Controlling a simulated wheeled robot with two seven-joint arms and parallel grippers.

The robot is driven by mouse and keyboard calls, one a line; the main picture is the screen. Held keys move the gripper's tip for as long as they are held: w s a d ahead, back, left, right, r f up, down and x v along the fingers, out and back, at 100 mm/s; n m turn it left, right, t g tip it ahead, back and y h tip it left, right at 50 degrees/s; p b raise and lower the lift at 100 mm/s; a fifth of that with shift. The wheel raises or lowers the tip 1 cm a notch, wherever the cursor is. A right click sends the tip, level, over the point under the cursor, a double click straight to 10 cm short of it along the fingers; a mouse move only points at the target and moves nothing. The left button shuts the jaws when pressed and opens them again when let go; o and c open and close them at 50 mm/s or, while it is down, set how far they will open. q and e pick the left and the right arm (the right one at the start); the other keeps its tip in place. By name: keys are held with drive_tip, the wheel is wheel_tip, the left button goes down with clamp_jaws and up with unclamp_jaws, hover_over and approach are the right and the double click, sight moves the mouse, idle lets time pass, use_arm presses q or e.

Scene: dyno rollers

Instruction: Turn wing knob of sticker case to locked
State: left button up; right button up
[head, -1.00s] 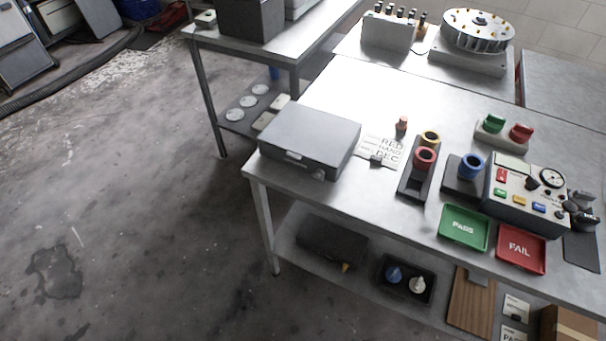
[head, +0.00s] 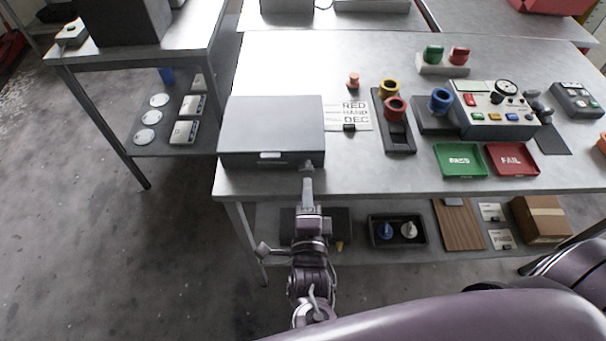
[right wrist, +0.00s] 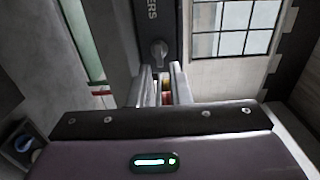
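The sticker case (head: 270,122) is a closed grey box at the left end of the workbench. Its wing knob (head: 307,166) is a small grey piece at the right end of the case's front face. The knob also shows in the right wrist view (right wrist: 159,52), below the letters "ERS" on the dark front face. My right gripper (head: 307,181) is just in front of the knob. In the right wrist view its two fingers (right wrist: 161,72) are apart, with the knob just beyond the tips, roughly centred between them. I see no contact. My left gripper is out of view.
A light latch (head: 270,155) sits mid-front on the case. A printed card (head: 350,115) lies right of it, then a dark holder (head: 399,137) with yellow and red rings. Green (head: 460,160) and red (head: 512,160) trays stand farther right. A lower shelf runs beneath.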

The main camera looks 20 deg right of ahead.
sight(305, 172)
drive_tip(key=x, duration=0.3)
drive_tip(key=shift+w, duration=0.35)
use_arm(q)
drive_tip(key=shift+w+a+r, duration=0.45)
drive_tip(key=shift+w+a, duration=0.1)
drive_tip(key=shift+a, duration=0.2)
use_arm(e)
drive_tip(key=shift+w+d, duration=0.1)
drive_tip(key=shift+w, duration=0.15)
clamp_jaws()
